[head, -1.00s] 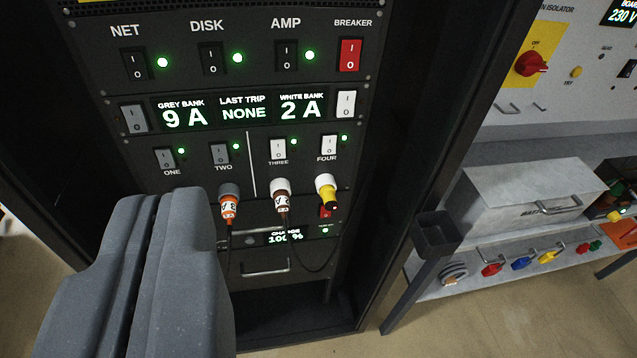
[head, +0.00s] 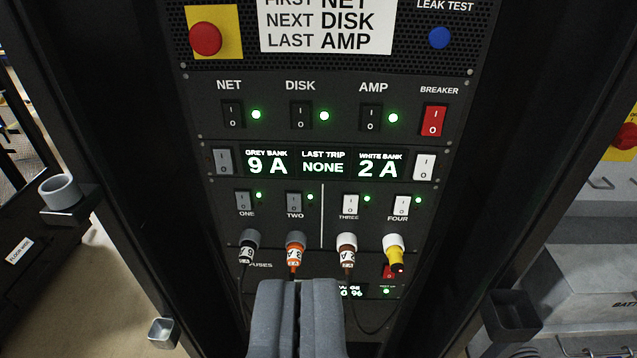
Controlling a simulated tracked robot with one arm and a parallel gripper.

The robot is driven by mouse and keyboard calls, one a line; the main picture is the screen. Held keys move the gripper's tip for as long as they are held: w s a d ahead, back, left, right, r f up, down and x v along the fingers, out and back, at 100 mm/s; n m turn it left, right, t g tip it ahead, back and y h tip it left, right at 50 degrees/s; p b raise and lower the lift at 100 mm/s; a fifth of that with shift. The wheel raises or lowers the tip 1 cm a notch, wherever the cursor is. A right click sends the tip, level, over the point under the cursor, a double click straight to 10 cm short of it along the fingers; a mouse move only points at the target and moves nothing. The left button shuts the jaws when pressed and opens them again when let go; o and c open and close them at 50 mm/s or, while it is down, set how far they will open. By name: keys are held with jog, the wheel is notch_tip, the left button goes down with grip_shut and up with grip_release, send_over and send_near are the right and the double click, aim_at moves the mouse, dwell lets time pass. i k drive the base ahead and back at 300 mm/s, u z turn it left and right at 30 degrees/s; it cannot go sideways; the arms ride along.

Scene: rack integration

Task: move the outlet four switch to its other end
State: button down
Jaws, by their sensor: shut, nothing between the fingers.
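The outlet four switch (head: 402,205) is a white rocker marked I above O, above the label FOUR on the rack panel. A green light beside it is lit. I cannot tell for sure which end is pressed in. A plug with a white top and yellow body (head: 393,252) sits below it. My gripper (head: 297,288) is shut and empty, its grey fingers together at the bottom centre. It appears below and left of the switch, apart from it, and hides part of the lower panel.
Switches ONE (head: 244,203), TWO (head: 294,202) and THREE (head: 350,205) stand in the same row. Black, orange and brown plugs hang below them. The red breaker switch (head: 433,120) is above right. Dark rack posts flank the panel, with small cups (head: 512,312) outside them.

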aim_at(401, 203)
jog(key=u, duration=0.7)
jog(key=k, duration=1)
jog(key=z, duration=0.9)
jog(key=i, duration=1)
jog(key=u, duration=0.05)
